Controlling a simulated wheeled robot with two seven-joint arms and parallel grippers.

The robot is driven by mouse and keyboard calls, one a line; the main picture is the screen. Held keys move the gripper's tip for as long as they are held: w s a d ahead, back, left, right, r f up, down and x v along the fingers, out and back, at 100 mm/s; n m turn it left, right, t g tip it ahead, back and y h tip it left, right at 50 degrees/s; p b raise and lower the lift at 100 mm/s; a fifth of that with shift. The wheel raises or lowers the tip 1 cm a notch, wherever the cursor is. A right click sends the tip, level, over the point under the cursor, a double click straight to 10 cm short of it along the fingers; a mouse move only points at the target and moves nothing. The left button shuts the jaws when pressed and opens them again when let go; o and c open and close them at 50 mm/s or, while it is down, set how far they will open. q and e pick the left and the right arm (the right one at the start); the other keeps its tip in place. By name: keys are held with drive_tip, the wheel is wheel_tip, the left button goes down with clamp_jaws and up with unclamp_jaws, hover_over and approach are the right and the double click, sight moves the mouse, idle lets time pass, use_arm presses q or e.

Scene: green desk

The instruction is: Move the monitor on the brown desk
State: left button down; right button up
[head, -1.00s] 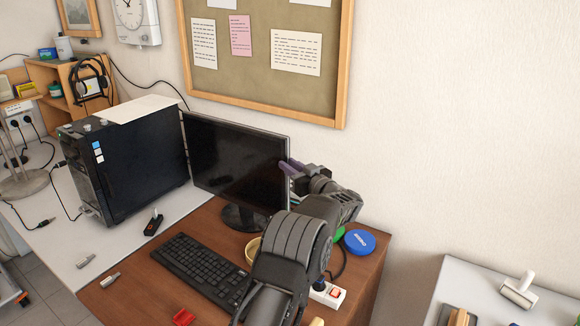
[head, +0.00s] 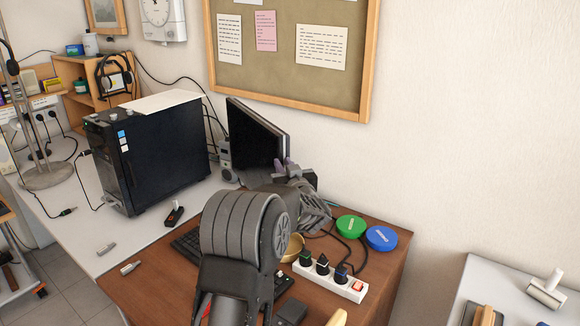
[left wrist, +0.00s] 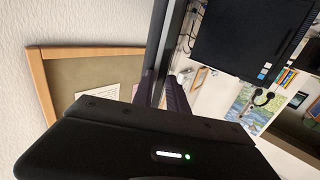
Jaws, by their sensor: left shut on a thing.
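The black monitor (head: 254,138) stands at the back, turned at an angle, with its screen facing the left front. My left gripper (head: 283,168) is at the monitor's right edge and shut on it. In the left wrist view, the monitor's edge (left wrist: 172,45) runs between the fingers of the left gripper (left wrist: 160,90). The brown desk (head: 150,283) is in front, and the monitor's lower part and stand are hidden behind my left arm. My right gripper is not in view.
A black computer tower (head: 160,150) stands left of the monitor on the white desk. A black keyboard (head: 187,243) is partly covered by my arm. A power strip (head: 335,280), green disc (head: 350,225) and blue disc (head: 381,238) lie on the right. A cork board (head: 290,60) hangs behind.

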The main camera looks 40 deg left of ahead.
use_arm(q)
drive_tip(key=c, duration=1.3)
unclamp_jaws()
drive_tip(key=shift+s+a+r, duration=0.1)
drive_tip(key=shift+a+r, duration=0.25)
drive_tip(key=shift+a, duration=0.05)
drive_tip(key=v, duration=0.2)
drive_tip(key=b+v, duration=0.1)
drive_tip(key=v, duration=0.5)
drive_tip(key=shift+w+d+f, duration=0.25)
drive_tip(key=shift+w+f, duration=0.05)
drive_tip(key=shift+f, duration=0.1)
